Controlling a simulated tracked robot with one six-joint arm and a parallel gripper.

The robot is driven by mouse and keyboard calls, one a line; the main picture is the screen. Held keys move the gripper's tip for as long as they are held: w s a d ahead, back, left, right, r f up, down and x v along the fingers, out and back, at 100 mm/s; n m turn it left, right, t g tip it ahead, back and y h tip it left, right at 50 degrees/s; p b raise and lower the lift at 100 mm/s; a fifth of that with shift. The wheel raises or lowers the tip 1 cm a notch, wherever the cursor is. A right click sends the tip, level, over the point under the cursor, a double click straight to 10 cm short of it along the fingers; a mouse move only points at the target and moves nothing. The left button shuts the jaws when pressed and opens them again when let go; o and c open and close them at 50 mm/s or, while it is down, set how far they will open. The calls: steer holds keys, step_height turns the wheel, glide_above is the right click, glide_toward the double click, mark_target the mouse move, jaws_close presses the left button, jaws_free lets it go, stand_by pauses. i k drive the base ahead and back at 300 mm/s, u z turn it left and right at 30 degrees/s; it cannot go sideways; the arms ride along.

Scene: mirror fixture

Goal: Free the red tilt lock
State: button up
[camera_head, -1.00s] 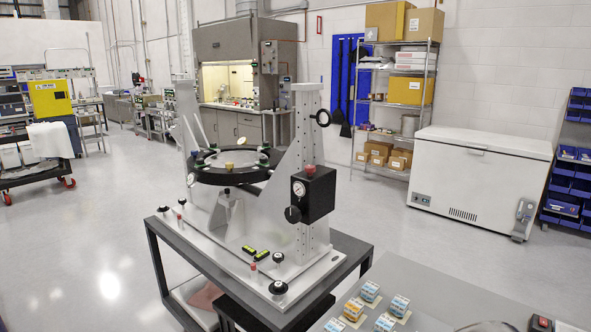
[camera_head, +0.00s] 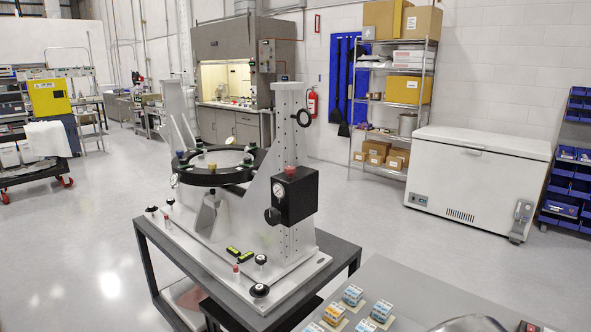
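The mirror fixture stands on a dark cart, with a black ring (camera_head: 215,177) held between silver uprights (camera_head: 294,110). A black box (camera_head: 296,196) with a round gauge is on the near upright. A red knob (camera_head: 290,171) sits on top of the box; it may be the red tilt lock, but I cannot tell for sure. Smaller red-topped posts (camera_head: 236,268) stand on the silver base plate (camera_head: 290,272). Whether any lock is engaged cannot be seen. My gripper is not in view.
A grey bench (camera_head: 415,290) with several small blue, white and orange blocks (camera_head: 352,295) fills the lower right. The cart's frame (camera_head: 340,262) stands close to it. A white chest freezer (camera_head: 478,180) and a shelf rack are behind. Open floor (camera_head: 80,250) lies left.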

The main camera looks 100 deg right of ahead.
mark_target(289, 171)
steer(key=u, duration=0.05)
steer(key=k, duration=0.5)
steer(key=z, duration=1.55)
steer(key=i, duration=0.5)
